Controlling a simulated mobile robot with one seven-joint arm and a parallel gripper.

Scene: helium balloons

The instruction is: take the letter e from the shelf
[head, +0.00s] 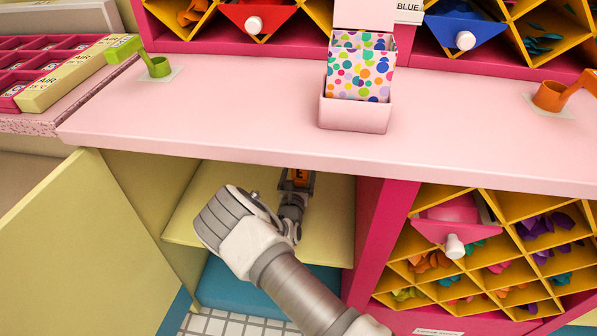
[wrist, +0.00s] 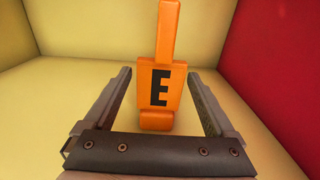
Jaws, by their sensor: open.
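The letter E is an orange block with a black E on its face and a narrow upright orange bar on top. In the wrist view the letter E (wrist: 158,85) stands on the yellow shelf (wrist: 60,115), near the middle. My gripper (wrist: 163,85) is open, with one finger on each side of the block; I see no clear contact. In the head view the letter E (head: 300,177) shows only partly at the back of the cupboard, under the counter edge. My gripper (head: 297,183) reaches into the cupboard there, and my arm hides part of the shelf.
An open yellow cupboard door (head: 75,240) stands at the left. The pink countertop (head: 230,120) overhangs the cupboard. A polka-dot box (head: 360,70) in a pink holder stands on it. A yellow lattice rack (head: 480,250) is right of the opening. A red side wall (wrist: 278,75) bounds the shelf.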

